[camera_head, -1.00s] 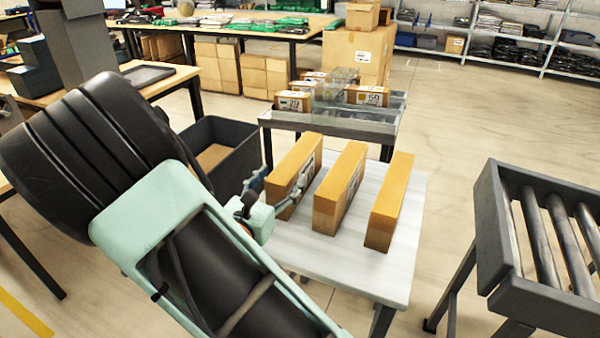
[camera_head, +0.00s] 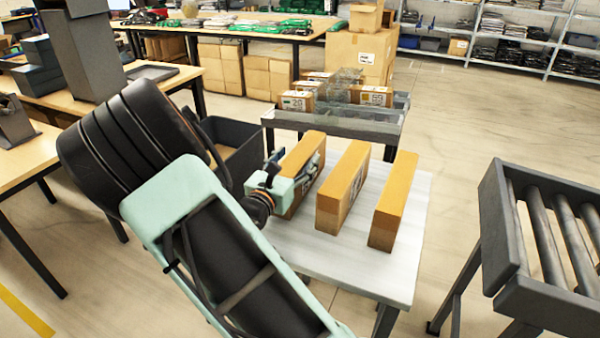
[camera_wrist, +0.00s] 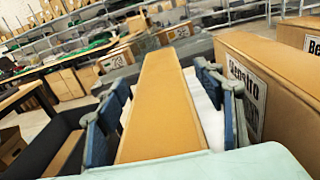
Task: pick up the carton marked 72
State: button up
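Three tall orange-brown cartons stand in a row on a white table: a left carton (camera_head: 302,165), a middle carton (camera_head: 341,190) and a right carton (camera_head: 393,203). I cannot read the number 72 on any of them. My gripper (camera_head: 285,175) is at the left carton. In the wrist view, the left carton (camera_wrist: 160,100) lies between the open fingers of my gripper (camera_wrist: 165,110), with a gap showing on the right side. The label on the neighbouring middle carton (camera_wrist: 285,80) shows lettering but no clear number.
The white table (camera_head: 360,270) has bare room at its front. A grey rack (camera_head: 335,120) with several small cartons stands behind it. A dark bin (camera_head: 235,135) is left of the table, and a roller conveyor (camera_head: 510,240) stands to the right.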

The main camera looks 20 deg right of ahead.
grip_shut()
jog(key=shift+r, duration=0.1)
dwell(0.4)
